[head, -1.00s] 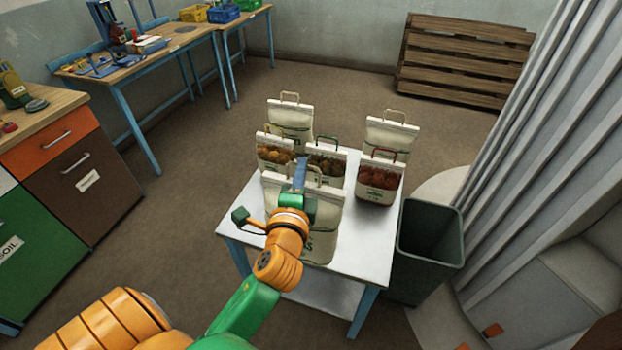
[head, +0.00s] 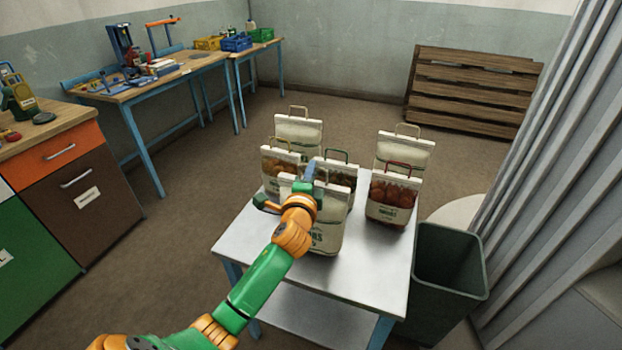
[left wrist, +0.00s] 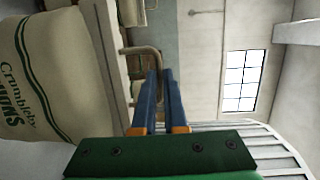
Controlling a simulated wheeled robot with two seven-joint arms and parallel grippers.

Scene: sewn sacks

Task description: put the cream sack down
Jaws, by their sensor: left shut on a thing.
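The cream sack (head: 326,238) with green lettering is at the front of the group over the white table (head: 250,245). Its side shows large in the left wrist view (left wrist: 40,75). My left gripper (head: 309,172) is at the sack's top, with its blue fingers (left wrist: 158,88) shut on the carrying handle (left wrist: 147,58). The sack hangs upright or stands; I cannot tell whether its base touches the tabletop. My arm covers part of its left side. My right gripper is not in view.
Close behind are a yellow-handled sack (head: 281,172), a green-handled sack (head: 343,175) and a plain sack (head: 298,132). A red-handled sack (head: 392,205) and another plain sack (head: 405,152) are at right. A dark bin (head: 450,270) adjoins the table. The table's front is clear.

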